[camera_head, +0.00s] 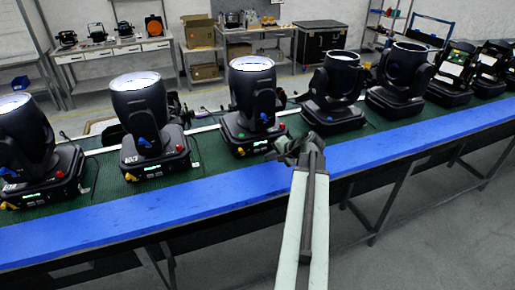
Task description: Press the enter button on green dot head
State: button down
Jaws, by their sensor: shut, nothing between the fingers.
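A black moving head with a green dot (252,95) stands on the green mat, left of centre. I cannot make out which one is the enter button. My gripper (287,146) is shut and empty, just right of and in front of that base in the picture. I cannot tell whether it touches the base. My arm reaches up to it from the bottom.
Heads with blue marks, one left (142,108) and one far left (25,135), flank it. More black heads (400,75) stand to the right. The table's blue front edge (240,182) is bare. Workbenches (120,47) stand behind.

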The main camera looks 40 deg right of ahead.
jog(key=shift+w+d, duration=0.35)
jog(key=shift+w, duration=0.25)
jog(key=shift+s+d, duration=0.1)
jog(key=shift+s, duration=0.05)
jog(key=shift+w, duration=0.2)
dwell(1.2)
jog(key=shift+w, duration=0.4)
jog(key=shift+w+d, duration=0.2)
jog(key=shift+w, duration=0.1)
dwell(0.6)
jog(key=shift+s+a, duration=0.3)
jog(key=shift+s, duration=0.4)
